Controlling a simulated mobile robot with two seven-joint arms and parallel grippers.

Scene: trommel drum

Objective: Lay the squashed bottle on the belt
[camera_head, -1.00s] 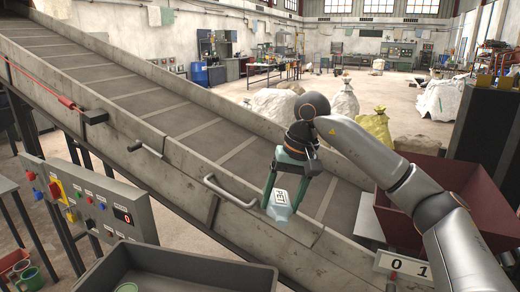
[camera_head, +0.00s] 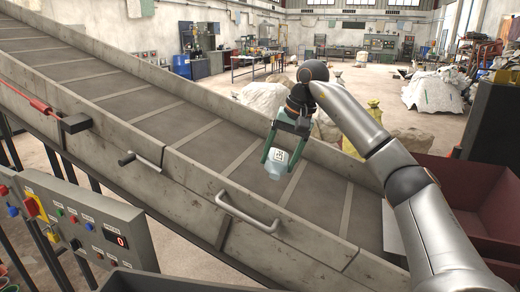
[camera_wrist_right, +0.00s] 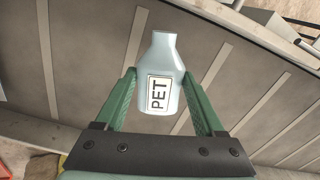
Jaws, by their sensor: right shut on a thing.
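The squashed bottle (camera_head: 276,163) is pale blue with a white label. In the right wrist view the bottle (camera_wrist_right: 162,62) shows its label reading PET, with its neck pointing away from the gripper. My right gripper (camera_head: 276,150) is shut on the bottle, one green finger on each side. It holds the bottle over the grey ribbed belt (camera_head: 160,118); whether the bottle touches the belt I cannot tell. The right wrist view shows the belt (camera_wrist_right: 70,60) behind the bottle. My left gripper is not in view.
The conveyor's near side wall (camera_head: 190,185) carries a metal handle (camera_head: 245,210). A control panel (camera_head: 85,228) stands at the lower left. A dark red bin (camera_head: 455,180) is at the right. Sacks (camera_head: 440,92) stand on the floor beyond the belt.

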